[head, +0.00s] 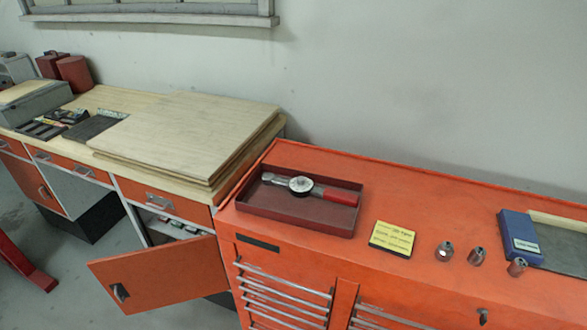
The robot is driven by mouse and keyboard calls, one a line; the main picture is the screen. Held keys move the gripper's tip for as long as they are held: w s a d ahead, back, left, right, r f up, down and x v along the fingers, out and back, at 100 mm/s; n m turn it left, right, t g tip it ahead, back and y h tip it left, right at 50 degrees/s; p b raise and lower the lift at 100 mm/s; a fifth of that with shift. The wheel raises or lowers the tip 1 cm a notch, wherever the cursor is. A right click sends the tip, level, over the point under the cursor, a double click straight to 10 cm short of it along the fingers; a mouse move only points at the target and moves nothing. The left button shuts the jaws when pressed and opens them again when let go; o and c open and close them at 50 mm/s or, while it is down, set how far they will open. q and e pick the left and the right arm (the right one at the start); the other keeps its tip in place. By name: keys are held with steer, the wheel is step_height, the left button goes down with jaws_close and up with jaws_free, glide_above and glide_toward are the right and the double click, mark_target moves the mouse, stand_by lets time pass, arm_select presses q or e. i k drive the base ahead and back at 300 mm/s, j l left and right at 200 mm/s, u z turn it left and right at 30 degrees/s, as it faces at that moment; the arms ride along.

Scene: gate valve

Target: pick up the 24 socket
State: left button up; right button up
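Three small metal sockets sit in a row on top of the orange tool cabinet (400,275), towards the right. The left socket (444,251) is the most silvery, the middle socket (477,256) is beside it, and the right socket (517,267) looks more reddish. They stand apart from each other. No size marking is readable, so I cannot tell which is the 24 socket. Neither of my grippers is in view.
A yellow card (392,238) lies left of the sockets. A dark red tray (275,202) holds a dial torque wrench (301,185). A blue box (519,235) stands behind the right socket. A cabinet door (160,275) hangs open below the wooden workbench (190,130).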

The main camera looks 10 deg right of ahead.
mark_target(515, 269)
steer(key=z, duration=1.75)
